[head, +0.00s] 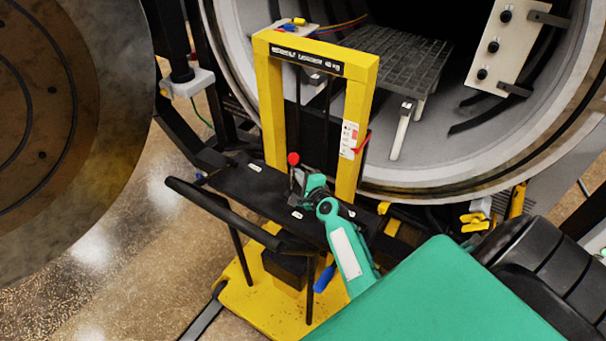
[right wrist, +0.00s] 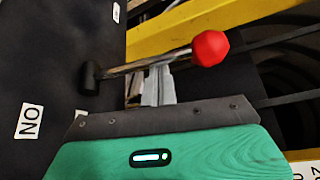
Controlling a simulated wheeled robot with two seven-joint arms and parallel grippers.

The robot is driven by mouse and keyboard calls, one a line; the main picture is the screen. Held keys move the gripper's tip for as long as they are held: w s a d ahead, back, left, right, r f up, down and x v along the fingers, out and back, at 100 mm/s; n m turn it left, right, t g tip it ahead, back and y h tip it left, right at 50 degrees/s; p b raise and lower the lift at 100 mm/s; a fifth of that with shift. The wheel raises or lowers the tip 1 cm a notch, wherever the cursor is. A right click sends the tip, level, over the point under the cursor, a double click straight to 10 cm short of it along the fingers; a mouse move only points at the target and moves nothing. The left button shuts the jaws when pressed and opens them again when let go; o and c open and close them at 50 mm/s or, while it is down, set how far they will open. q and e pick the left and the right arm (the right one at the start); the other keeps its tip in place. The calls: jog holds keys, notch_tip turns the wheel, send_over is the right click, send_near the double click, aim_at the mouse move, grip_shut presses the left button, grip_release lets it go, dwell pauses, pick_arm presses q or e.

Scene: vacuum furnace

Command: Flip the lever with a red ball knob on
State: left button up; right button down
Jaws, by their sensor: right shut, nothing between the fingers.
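The lever's red ball knob (head: 293,158) stands above the black panel of the yellow loader, on a thin metal shaft. In the right wrist view the red knob (right wrist: 210,48) is at the upper right. Its shaft (right wrist: 150,62) runs left to a black pivot (right wrist: 90,78) on the panel. My right gripper (head: 303,189) is shut and empty, low beside the lever, just right of the shaft in the head view. Whether it touches the shaft cannot be told. My left gripper is not in view.
A white label (right wrist: 29,120) with the letters O and N lies on the panel near the pivot. The yellow loader frame (head: 361,115) rises behind the lever. A black push handle (head: 235,215) is in front. The round furnace opening (head: 240,75) is behind.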

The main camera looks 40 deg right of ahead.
jog(key=shift+s+a+r+p, duration=0.1)
jog(key=shift+s+a+p, duration=0.1)
jog(key=shift+a, duration=0.35)
jog(key=shift+s+a+r+p, duration=0.1)
jog(key=shift+s+a+p, duration=0.1)
jog(key=shift+a, duration=0.3)
jog(key=shift+s+a+f, duration=0.1)
jog(key=shift+s+a, duration=0.1)
jog(key=shift+a, duration=0.25)
jog(key=shift+s+a+f, duration=0.1)
jog(key=shift+s+a, duration=0.05)
jog(key=shift+a, duration=0.3)
jog(key=shift+s+a, duration=0.1)
jog(key=shift+s, duration=0.05)
